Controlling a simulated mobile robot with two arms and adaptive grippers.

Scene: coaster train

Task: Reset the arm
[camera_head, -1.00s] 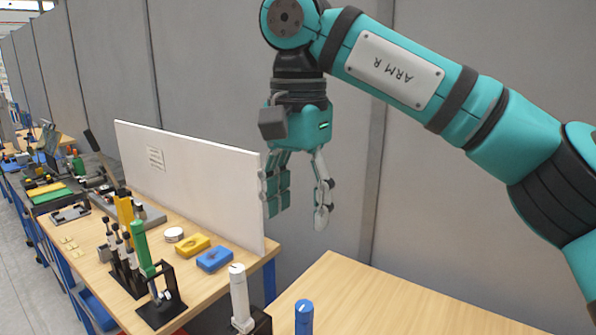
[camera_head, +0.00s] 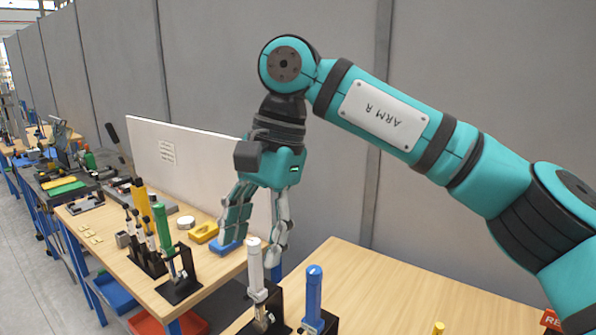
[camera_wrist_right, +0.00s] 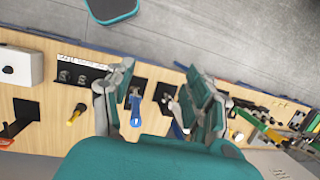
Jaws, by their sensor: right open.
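My right arm, teal with black joints, comes in from the right in the head view. Its gripper (camera_head: 252,246) points down with its fingers apart and nothing between them. In the picture it overlaps the white divider board (camera_head: 185,160) and the far bench's near end; its height above the benches is hard to judge. In the right wrist view the open gripper (camera_wrist_right: 155,100) spans a blue-handled clamp (camera_wrist_right: 137,108) on the bench below, without visible contact. My left gripper is not in view.
On the near bench (camera_head: 400,285) stand a white-handled clamp (camera_head: 256,265) and a blue-handled one (camera_head: 314,290). The far bench holds green-handled (camera_head: 162,228) and yellow-handled (camera_head: 142,205) clamps, plus a yellow block (camera_head: 203,232). A grey wall (camera_head: 230,70) runs behind. The near bench's middle is clear.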

